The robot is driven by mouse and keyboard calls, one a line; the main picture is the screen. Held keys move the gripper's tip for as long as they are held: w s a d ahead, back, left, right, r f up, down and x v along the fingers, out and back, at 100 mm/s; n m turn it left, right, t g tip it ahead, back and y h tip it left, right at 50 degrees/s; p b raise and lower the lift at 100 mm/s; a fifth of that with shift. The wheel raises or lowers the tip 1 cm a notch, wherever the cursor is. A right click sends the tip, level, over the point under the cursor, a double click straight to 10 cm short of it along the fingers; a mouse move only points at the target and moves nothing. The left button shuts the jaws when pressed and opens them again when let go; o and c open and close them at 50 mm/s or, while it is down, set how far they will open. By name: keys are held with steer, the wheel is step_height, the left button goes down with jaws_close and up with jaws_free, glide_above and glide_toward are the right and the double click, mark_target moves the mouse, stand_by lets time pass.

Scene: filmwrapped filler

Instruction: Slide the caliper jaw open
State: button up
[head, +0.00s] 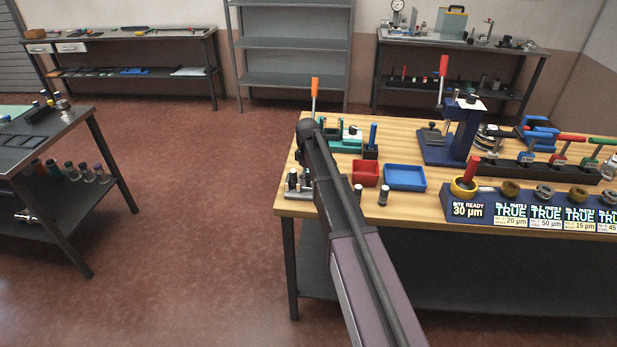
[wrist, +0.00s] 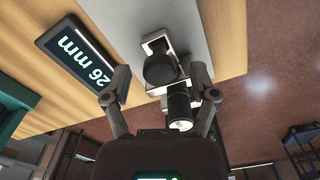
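In the wrist view a metal fixture, seemingly the caliper (wrist: 153,47), sits on a light grey surface near the table edge. It carries a thick dark round piece (wrist: 160,68) and a black cylinder with a pale end (wrist: 180,113). My gripper (wrist: 160,84) is open, with one finger on each side of these pieces. The right finger is closer to the black cylinder; a clear gap shows on the left. Contact is unclear. In the head view small metal parts, perhaps the caliper (head: 297,182), stand at the bench's left edge; my arm hides the gripper.
On the wooden bench (head: 425,205) are a red bin (head: 365,173), a blue bin (head: 405,178), two small cylinders (head: 382,195) and a blue press (head: 464,130). Open floor lies left of the bench.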

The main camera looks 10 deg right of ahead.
jaws_close()
steer(key=shift+s+d, duration=0.35)
steer(key=shift+d, duration=0.6)
steer(key=shift+s+d, duration=0.35)
steer(key=shift+d, duration=0.65)
steer(key=shift+s+d, duration=0.35)
steer(key=shift+d, duration=0.6)
steer(key=shift+o, duration=0.6)
jaws_free()
steer(key=shift+w, duration=0.1)
steer(key=shift+a, duration=0.1)
